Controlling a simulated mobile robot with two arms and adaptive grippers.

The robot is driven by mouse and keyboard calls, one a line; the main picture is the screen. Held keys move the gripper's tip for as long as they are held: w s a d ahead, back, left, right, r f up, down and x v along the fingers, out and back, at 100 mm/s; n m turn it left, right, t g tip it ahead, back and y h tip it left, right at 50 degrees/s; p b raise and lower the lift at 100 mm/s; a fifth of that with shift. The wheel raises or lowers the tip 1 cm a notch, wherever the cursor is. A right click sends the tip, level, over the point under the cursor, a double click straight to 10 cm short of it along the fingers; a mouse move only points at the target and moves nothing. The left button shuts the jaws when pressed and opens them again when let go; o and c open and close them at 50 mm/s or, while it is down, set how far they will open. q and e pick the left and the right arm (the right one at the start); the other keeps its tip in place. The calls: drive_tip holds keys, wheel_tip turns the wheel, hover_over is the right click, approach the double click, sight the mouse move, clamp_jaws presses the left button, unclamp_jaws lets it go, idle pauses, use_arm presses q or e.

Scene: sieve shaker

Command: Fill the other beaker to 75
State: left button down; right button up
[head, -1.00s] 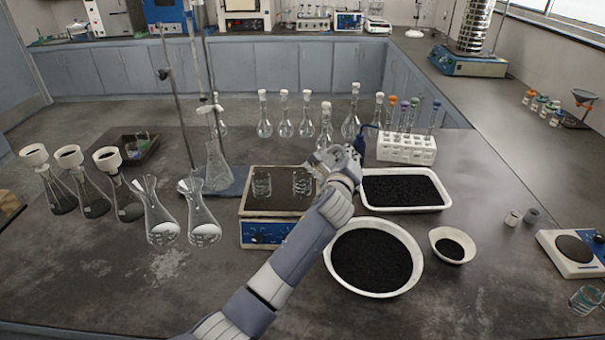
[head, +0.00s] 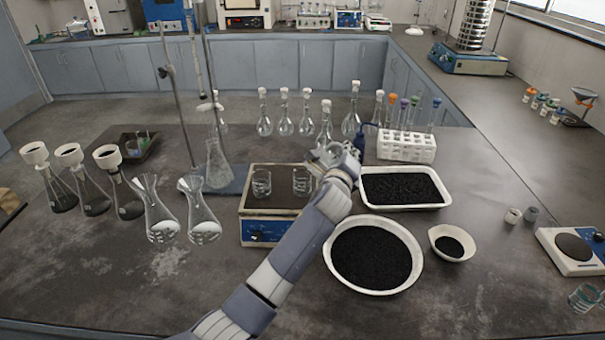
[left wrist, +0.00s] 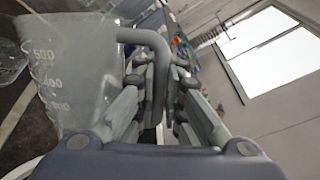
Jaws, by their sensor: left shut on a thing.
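Two small clear glass beakers stand side by side on the dark top of a blue-fronted device (head: 263,232) in the head view. One is the left beaker (head: 261,184), the other the right beaker (head: 302,182). How full each is I cannot tell. My left gripper (head: 338,160) is just right of and behind the right beaker. In the left wrist view its fingers (left wrist: 155,95) are shut on the handle of a translucent measuring jug (left wrist: 75,70) with marks such as 500 and 400. The jug is mostly hidden in the head view. My right gripper is not in view.
A white tray of black grains (head: 448,200) and a round bowl of black grains (head: 416,278) lie right of the device. Conical flasks (head: 160,222) stand to the left. Volumetric flasks (head: 284,118) and a test tube rack (head: 428,150) stand behind.

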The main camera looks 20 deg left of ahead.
use_arm(q)
drive_tip(key=shift+a+r+n, duration=0.2)
drive_tip(key=shift+a+n, duration=0.05)
drive_tip(key=shift+n, duration=0.05)
idle(0.5)
drive_tip(key=shift+r, duration=0.1)
drive_tip(key=shift+a, duration=0.15)
idle(0.4)
drive_tip(key=shift+r, duration=0.2)
drive_tip(key=shift+w+a+n, duration=0.1)
drive_tip(key=shift+n, duration=0.2)
drive_tip(key=shift+r, duration=0.15)
drive_tip(key=shift+a+p, duration=0.15)
drive_tip(key=shift+p, duration=0.15)
drive_tip(key=shift+r, duration=0.15)
drive_tip(key=shift+a+n, duration=0.15)
drive_tip(key=shift+n, duration=0.15)
idle(0.3)
